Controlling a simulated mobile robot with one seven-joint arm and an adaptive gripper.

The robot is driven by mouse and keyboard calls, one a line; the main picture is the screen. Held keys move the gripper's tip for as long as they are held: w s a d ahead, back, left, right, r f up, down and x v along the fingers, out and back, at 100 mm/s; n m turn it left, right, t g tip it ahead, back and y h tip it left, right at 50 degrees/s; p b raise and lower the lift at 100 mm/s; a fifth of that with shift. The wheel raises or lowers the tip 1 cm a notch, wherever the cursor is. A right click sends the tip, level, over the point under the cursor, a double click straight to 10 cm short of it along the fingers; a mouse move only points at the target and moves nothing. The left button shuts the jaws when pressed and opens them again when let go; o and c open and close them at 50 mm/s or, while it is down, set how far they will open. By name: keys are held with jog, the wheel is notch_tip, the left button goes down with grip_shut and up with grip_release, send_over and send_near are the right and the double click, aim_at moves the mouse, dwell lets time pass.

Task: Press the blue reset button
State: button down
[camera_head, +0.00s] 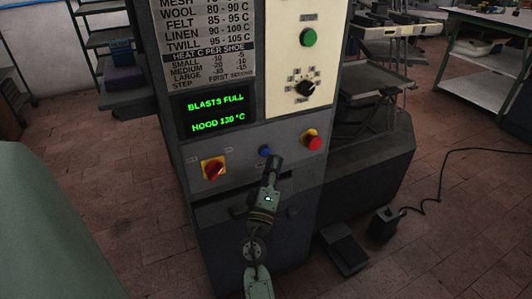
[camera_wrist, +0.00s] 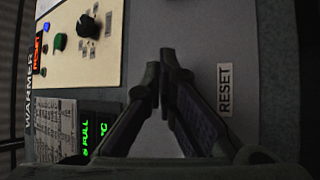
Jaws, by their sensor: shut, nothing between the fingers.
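The blue reset button (camera_head: 265,151) sits on the dark grey front of the machine, below the green display and between two red controls. My gripper (camera_head: 276,161) is shut and empty, its tip just below and right of the button in the head view. I cannot tell whether it touches. In the wrist view my gripper (camera_wrist: 166,58) has its fingers together in front of the grey panel. A RESET label (camera_wrist: 224,90) lies to the right of them. The blue button cannot be made out there; the fingers may hide it.
A red-on-yellow rotary switch (camera_head: 213,169) is left of the button. A red push button (camera_head: 311,139) on a yellow base is to its right. The display (camera_head: 217,114), a green button (camera_head: 309,37) and a black knob (camera_head: 305,88) are above. A pedal (camera_head: 343,248) lies on the floor.

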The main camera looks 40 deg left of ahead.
jog(key=shift+a, duration=0.1)
dwell(0.3)
jog(key=shift+w+a+b, duration=0.2)
jog(key=shift+a+b, duration=0.1)
jog(key=shift+w+a, duration=0.15)
jog(key=shift+a, duration=0.3)
dwell(0.7)
jog(key=shift+d, duration=0.1)
jog(key=shift+s+d+b, duration=0.35)
jog(key=shift+d, duration=0.35)
jog(key=shift+d, duration=0.1)
jog(key=d, duration=0.1)
jog(key=s+d, duration=0.1)
jog(key=d, duration=0.1)
jog(key=s+d, duration=0.1)
jog(key=shift+d, duration=0.25)
dwell(0.9)
